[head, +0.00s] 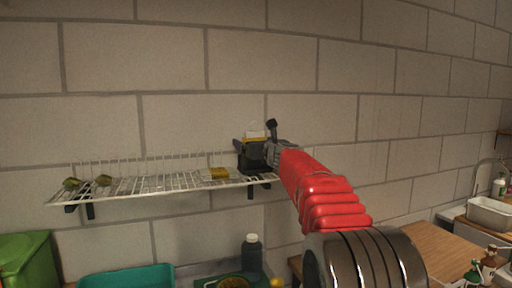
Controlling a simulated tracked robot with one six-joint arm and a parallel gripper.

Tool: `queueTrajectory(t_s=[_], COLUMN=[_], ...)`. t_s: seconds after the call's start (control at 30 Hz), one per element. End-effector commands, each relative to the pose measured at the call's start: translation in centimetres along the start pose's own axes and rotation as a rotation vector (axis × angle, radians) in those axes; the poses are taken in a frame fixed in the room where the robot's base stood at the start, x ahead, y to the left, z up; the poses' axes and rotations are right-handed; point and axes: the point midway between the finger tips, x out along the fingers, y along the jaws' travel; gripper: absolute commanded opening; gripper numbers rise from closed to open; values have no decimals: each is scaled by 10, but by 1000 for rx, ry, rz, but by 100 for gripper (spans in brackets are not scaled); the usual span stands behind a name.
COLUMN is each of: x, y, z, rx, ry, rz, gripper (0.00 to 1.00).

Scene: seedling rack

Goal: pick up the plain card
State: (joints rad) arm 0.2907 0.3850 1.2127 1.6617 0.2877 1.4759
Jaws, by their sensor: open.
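A pale, whitish upright piece (254,129), which may be the plain card, shows just above my gripper at the right end of the wire rack (140,185). A yellow strip shows just below it. My gripper (255,148) is open at that end of the rack, close to the pale piece. Its dark body hides much of what stands there, and I cannot tell whether a finger touches the piece. A dark form (253,166) under the gripper is too small to make out. A small yellow block (219,173) lies on the rack left of my gripper.
Two small greenish-yellow things (103,180) lie at the rack's left end. Below are a green bin (28,262), a teal tub (128,278) and a dark bottle with a white cap (251,253). A wooden counter (420,243) and white basin (490,214) stand right. The block wall is close behind.

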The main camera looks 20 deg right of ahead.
Motion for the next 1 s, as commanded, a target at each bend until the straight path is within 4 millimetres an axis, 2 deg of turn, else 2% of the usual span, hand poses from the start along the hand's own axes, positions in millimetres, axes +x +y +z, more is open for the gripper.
queueTrajectory(t_s=[0.13, 0.73, 1.0], x=[0, 0, 0], y=[0, 0, 1], z=[0, 0, 0], rx=[0, 0, 0], ry=[0, 0, 0], rz=[0, 1, 1], gripper=[92, 49, 49])
